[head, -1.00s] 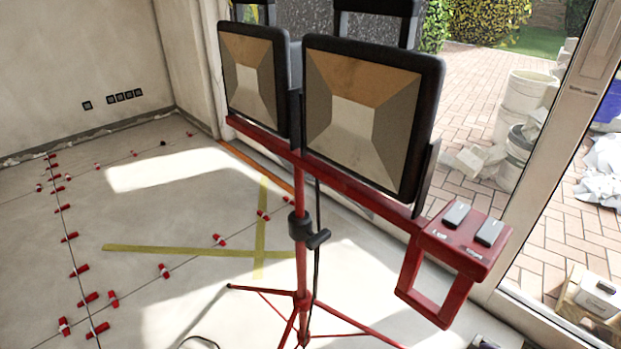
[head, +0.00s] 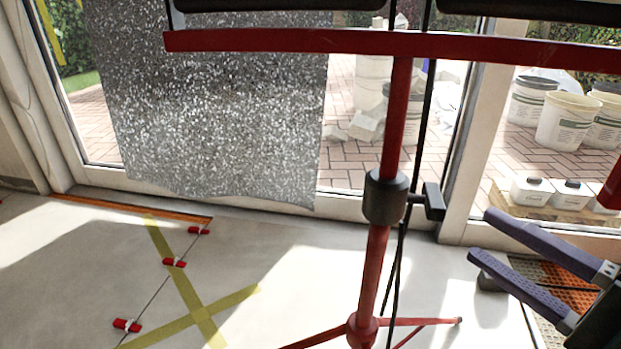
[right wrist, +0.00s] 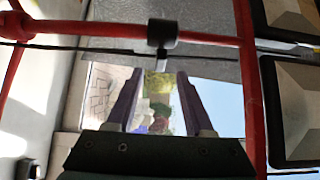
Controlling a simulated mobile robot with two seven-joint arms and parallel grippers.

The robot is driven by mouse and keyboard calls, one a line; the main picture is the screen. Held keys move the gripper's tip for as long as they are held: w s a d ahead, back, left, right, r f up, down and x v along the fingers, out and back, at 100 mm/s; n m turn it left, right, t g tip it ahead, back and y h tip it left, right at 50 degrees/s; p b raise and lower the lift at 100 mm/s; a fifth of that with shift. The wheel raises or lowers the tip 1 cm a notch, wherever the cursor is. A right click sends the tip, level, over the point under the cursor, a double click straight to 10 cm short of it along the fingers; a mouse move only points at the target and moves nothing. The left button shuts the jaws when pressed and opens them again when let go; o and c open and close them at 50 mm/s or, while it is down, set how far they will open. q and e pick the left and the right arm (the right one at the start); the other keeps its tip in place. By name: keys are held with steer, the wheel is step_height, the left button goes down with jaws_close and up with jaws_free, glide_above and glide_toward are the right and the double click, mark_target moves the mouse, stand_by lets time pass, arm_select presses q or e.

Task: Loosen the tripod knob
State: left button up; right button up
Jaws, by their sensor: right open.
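The red tripod pole (head: 373,270) stands upright in the middle of the head view. A black collar (head: 385,196) sits around it, and the black tripod knob (head: 432,201) sticks out from the collar to the right. My right gripper (head: 482,235) is open and empty, with purple fingers, to the right of the knob and apart from it. In the right wrist view the knob (right wrist: 162,35) lies just beyond the fingertips of the right gripper (right wrist: 160,74), roughly centred between them. My left gripper is not in view.
A red crossbar (head: 290,41) with lamps runs across the top. A black cable (head: 404,240) hangs beside the pole near the knob. Tripod legs (head: 410,322) spread below. A speckled grey sheet (head: 215,100) leans at the window; buckets (head: 568,120) stand outside.

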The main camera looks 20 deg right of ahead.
mark_target(435, 194)
steer(key=b+x, duration=0.1)
steer(key=x, duration=0.3)
steer(key=b+x, duration=0.2)
steer(key=x, duration=0.2)
steer(key=shift+w+d, duration=0.1)
steer(key=shift+d, duration=0.15)
steer(key=shift+w+a+r, duration=0.1)
steer(key=shift+w, duration=0.4)
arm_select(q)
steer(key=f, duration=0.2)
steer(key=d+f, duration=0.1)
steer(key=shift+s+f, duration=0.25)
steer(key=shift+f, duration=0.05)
arm_select(e)
steer(key=shift+c, duration=0.7)
jaws_close()
